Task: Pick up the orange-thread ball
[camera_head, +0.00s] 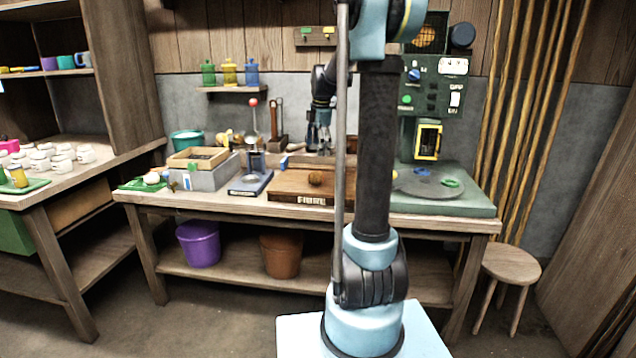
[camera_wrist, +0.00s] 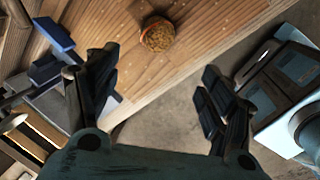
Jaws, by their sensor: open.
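The orange-thread ball (camera_wrist: 158,34) is a small round brownish-orange ball resting on a light wooden board in the wrist view. In the head view my gripper (camera_head: 320,140) shows small behind the board, above the bench.
A blue-based press (camera_head: 251,183) and a grey box (camera_head: 208,176) stand left of the board. A green machine with a round plate (camera_head: 428,187) stands to the right. My arm column blocks part of the bench. A purple bucket (camera_head: 198,243) and brown pot (camera_head: 281,255) sit below.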

